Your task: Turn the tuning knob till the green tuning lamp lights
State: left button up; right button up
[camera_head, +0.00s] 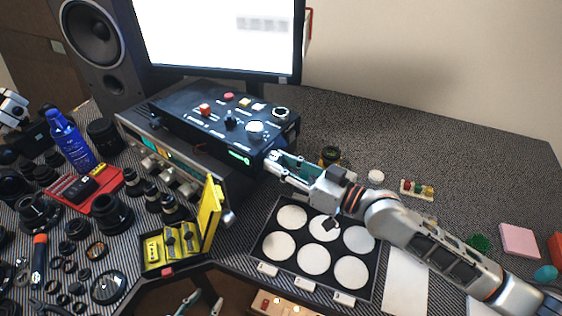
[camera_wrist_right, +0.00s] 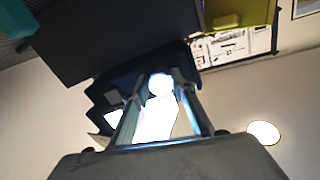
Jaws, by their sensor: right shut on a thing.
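The black box (camera_head: 190,108) with coloured buttons and knobs on its top stands below the monitor. A green strip (camera_head: 238,158) glows on its front near the right end; I cannot tell whether it is the tuning lamp. My right gripper (camera_head: 270,164) is at the box's right front corner, shut on the tuning knob, which its fingers mostly hide. My left gripper (camera_head: 201,303) appears at the bottom edge, fingers apart and empty, away from the box.
A silver-fronted unit (camera_head: 135,133) with several knobs is left of my right gripper. A yellow open case (camera_head: 208,215) stands before it. A tray (camera_head: 262,235) with white discs lies under my right arm.

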dwell(0.3)
jog(key=o, duration=1.1)
jog(key=shift+v, duration=6)
